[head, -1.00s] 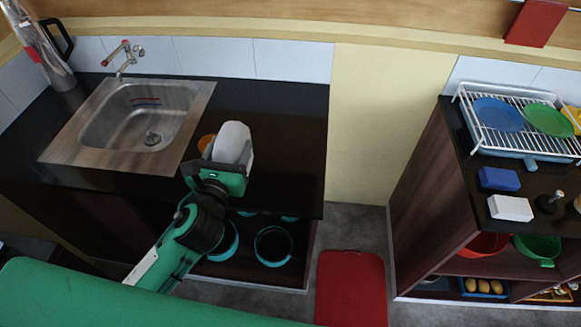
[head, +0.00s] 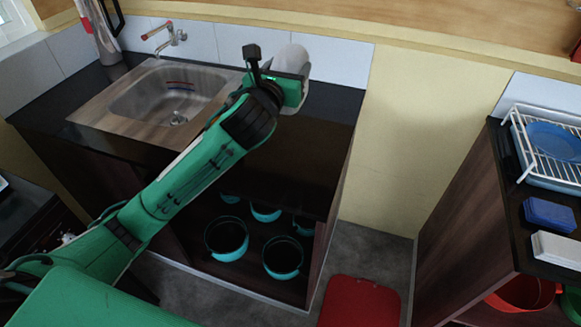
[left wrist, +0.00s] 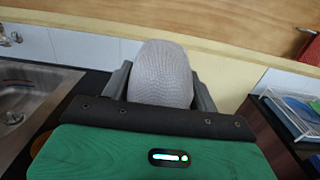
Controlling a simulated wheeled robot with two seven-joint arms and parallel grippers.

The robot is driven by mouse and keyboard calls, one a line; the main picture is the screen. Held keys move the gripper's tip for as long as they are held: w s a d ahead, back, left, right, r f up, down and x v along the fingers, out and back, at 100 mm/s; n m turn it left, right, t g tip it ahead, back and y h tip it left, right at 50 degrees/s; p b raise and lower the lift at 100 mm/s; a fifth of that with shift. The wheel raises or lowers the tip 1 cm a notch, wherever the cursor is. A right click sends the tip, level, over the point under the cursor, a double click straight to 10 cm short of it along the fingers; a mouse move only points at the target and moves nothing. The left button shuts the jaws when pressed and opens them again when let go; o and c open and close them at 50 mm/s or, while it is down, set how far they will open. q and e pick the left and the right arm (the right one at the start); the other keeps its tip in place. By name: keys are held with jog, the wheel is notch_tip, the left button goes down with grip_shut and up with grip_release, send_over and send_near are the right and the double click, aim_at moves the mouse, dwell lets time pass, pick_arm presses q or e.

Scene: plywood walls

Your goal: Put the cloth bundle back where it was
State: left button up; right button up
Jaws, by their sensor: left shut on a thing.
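The cloth bundle (left wrist: 162,73) is a pale grey, rounded, textured lump. In the left wrist view it sits between the two dark fingers of my left gripper (left wrist: 160,85), which is shut on it. In the head view the bundle (head: 291,58) shows partly behind my left gripper (head: 292,75), above the right part of the black counter (head: 330,101) near the tiled wall. Whether the bundle touches the counter cannot be told. My right gripper is not in view.
A steel sink (head: 163,98) with a tap (head: 172,40) lies left of the gripper. Teal pots (head: 283,258) stand on the shelf below the counter. A red stool (head: 360,302) stands on the floor. A dish rack (head: 550,150) is at the right.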

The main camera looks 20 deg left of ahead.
pick_arm(q)
jog(key=shift+w+r, duration=0.15)
notch_tip(320, 180, down, 20)
jog(key=shift+r+b, duration=0.15)
jog(key=shift+b, duration=0.5)
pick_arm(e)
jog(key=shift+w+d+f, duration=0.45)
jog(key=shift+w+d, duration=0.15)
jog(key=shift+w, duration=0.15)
